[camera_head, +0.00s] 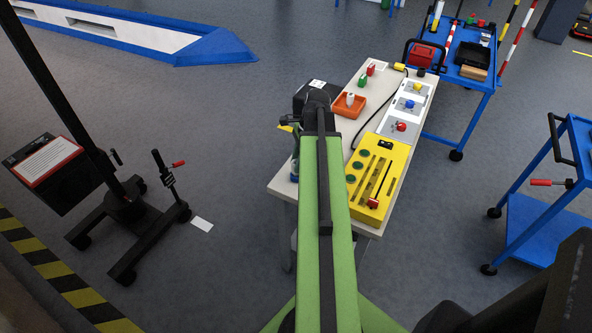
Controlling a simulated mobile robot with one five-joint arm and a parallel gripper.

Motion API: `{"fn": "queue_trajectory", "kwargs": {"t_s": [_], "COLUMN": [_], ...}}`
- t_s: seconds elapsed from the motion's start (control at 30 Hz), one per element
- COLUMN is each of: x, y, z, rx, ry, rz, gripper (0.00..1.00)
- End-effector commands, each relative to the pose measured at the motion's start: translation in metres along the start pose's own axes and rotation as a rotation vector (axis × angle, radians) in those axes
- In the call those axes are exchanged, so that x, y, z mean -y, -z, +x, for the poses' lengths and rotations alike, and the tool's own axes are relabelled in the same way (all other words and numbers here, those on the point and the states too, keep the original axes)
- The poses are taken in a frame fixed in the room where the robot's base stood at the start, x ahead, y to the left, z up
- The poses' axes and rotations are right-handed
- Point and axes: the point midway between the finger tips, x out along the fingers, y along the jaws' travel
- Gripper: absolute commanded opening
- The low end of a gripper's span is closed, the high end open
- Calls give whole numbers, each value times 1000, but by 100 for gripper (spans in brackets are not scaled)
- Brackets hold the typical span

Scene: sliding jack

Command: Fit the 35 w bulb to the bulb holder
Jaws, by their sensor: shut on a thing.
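My green arm reaches up the middle of the view to the near-left part of the bench. My gripper (291,122) shows as a small dark shape left of the arm's end, by the bench's left edge. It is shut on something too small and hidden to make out. A small yellow piece shows at its left. A small white bulb-like object (350,99) stands in an orange tray (361,107) right of the arm's end. I cannot read any wattage, and I cannot tell which thing is the bulb holder.
A blue cart (475,75) stands behind, another blue cart (545,220) at right. A black stand (125,207) is at left.

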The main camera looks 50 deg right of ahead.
Motion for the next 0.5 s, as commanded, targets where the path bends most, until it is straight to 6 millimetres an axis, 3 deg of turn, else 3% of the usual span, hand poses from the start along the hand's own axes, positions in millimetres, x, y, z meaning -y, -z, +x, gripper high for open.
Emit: {"fn": "queue_trajectory", "kwargs": {"t_s": [0.5], "x": [0], "y": [-8], "z": [-31], "rx": [0], "ry": [0], "rz": [0], "gripper": [0]}}
